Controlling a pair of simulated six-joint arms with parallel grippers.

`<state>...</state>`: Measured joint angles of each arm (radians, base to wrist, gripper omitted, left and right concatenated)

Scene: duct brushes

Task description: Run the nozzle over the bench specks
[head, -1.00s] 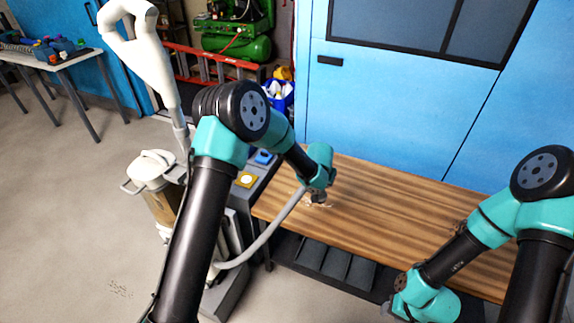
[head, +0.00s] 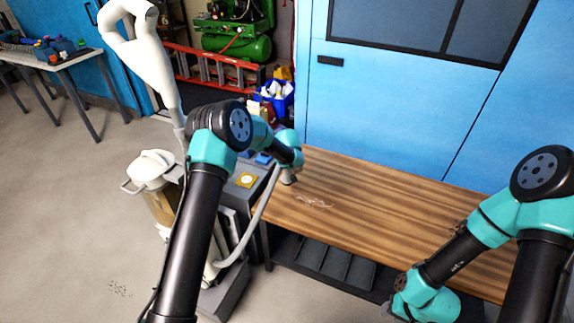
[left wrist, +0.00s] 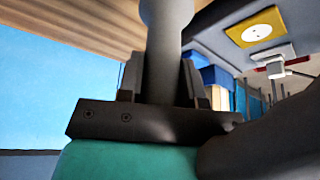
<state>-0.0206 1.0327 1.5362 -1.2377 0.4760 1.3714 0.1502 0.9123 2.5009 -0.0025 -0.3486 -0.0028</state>
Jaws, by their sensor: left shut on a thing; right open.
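Pale specks (head: 315,202) lie in a small patch on the striped wooden bench (head: 400,218), near its left end. My left gripper (head: 289,174) is at the bench's far left corner, up and left of the specks. It is shut on the grey nozzle (left wrist: 166,35), which shows between its fingers in the left wrist view. The pale hose (head: 257,218) runs from there down to the vacuum (head: 160,200) on the floor. The nozzle's mouth is hard to make out in the head view. My right gripper (head: 390,308) is low at the front of the bench, open and apart from the specks.
Another speck patch (head: 119,289) lies on the floor at the left. Blue cabinets (head: 400,120) rise behind the bench. The bench middle is clear.

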